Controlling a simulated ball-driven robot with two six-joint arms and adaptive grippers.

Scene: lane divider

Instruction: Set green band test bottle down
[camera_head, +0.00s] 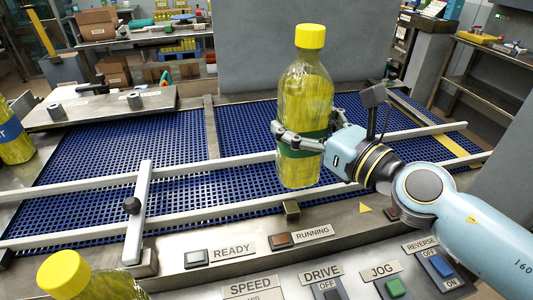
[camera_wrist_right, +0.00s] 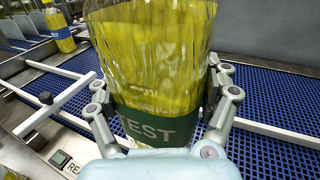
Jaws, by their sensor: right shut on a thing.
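The green band test bottle (camera_head: 305,90) has a yellow cap, yellow liquid and a dark green band. It is upright in the head view, over the right part of the blue conveyor. My right gripper (camera_head: 305,138) is shut around it at the band, coming from the right. In the right wrist view the bottle (camera_wrist_right: 150,60) fills the middle, its band reading "TEST", with the fingers (camera_wrist_right: 160,105) on both sides. Whether its base touches the belt cannot be told. The blue mesh belt (camera_head: 130,150) carries pale rails. My left gripper is not in view.
A lane divider bar (camera_head: 137,215) with a black knob crosses the rails left of the bottle. A blue-band bottle (camera_head: 14,138) stands at the left edge. Another yellow-capped bottle (camera_head: 85,278) is at the front left. A control panel (camera_head: 260,268) lies in front. A grey panel (camera_head: 250,45) rises behind.

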